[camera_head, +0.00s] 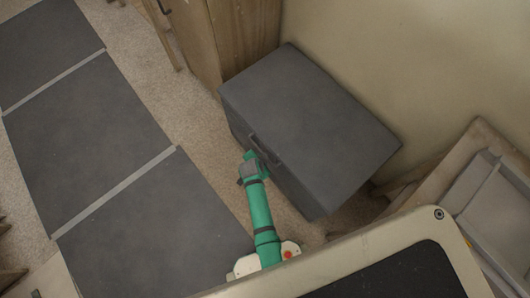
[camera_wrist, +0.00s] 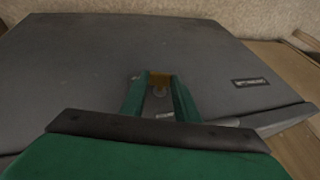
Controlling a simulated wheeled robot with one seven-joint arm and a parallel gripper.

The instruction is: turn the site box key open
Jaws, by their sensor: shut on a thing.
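The site box (camera_head: 315,115) is a large dark grey chest with its lid down, standing against the wall in the head view. It also fills much of the wrist view (camera_wrist: 75,70). My gripper (camera_head: 250,157) is at the front face of the box, beside its dark handle (camera_head: 265,150). In the wrist view, my gripper's green fingers (camera_wrist: 160,85) are shut on the small brass-coloured key (camera_wrist: 160,77). A small round metal part (camera_wrist: 159,92) shows between the fingers. The key is hidden in the head view, and its exact turn angle is hard to tell.
A wooden cabinet (camera_head: 235,40) stands close behind the box at the left. Wooden boards and a grey tray (camera_head: 497,205) are at the right. Dark floor mats (camera_head: 100,130) lie flat at the left, with free floor around them.

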